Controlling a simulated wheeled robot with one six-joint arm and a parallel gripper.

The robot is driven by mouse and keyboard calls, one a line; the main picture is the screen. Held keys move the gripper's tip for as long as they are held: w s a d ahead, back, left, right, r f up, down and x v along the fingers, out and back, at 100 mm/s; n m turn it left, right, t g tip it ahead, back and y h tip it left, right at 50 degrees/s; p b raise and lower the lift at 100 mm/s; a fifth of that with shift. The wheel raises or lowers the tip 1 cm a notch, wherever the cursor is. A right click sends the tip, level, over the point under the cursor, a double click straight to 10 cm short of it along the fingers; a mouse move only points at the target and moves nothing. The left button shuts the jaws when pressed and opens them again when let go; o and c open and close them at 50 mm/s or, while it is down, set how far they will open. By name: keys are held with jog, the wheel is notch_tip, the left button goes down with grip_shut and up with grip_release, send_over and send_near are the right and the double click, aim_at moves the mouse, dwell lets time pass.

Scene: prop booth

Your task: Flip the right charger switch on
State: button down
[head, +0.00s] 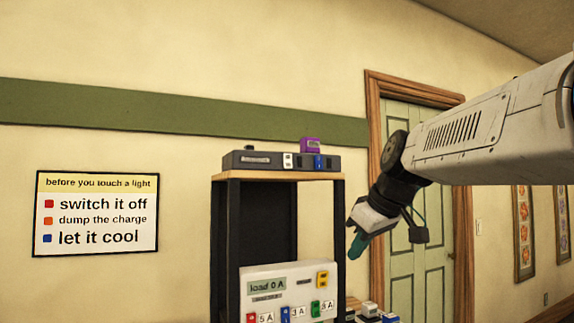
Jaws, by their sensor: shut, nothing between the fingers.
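A dark grey unit (268,162), which looks like the charger, sits on the wooden top of a black stand. Its front has a white switch-like piece (288,160) and, to the right of that, a blue one (318,162). They are too small to tell which way either is set. A purple block (310,145) stands on the unit's right part. My gripper (357,246) has teal fingers, points down, and is shut and empty. In the picture it is to the right of the stand and lower than the unit, apart from both.
The black stand (228,245) holds a white panel (292,277) reading "load 0 A", with red, blue, green and yellow parts. Small items (368,310) lie low to its right. A wall sign (96,214) hangs left; a green door (420,200) is behind my arm.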

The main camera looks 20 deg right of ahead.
aim_at(320, 168)
jog(key=w+d+r+n+t, duration=0.2)
jog(key=r+n, duration=0.2)
jog(key=r, duration=0.3)
jog(key=w+d+r+n+t, duration=0.1)
jog(key=w+r+n+t, duration=0.1)
jog(key=r+n, duration=0.3)
jog(key=w+d+r+n+t+h, duration=0.1)
jog(key=w+r+n, duration=0.3)
jog(key=r, duration=0.7)
jog(key=shift+d+r+n+t, duration=0.15)
jog(key=shift+d+n+t, duration=0.55)
jog(key=shift+d+t, duration=0.2)
jog(key=shift+w+a, duration=0.1)
jog(key=x, duration=1.3)
jog(key=shift+w, duration=0.35)
jog(key=shift+w+f, duration=0.2)
jog(key=shift+f, duration=0.15)
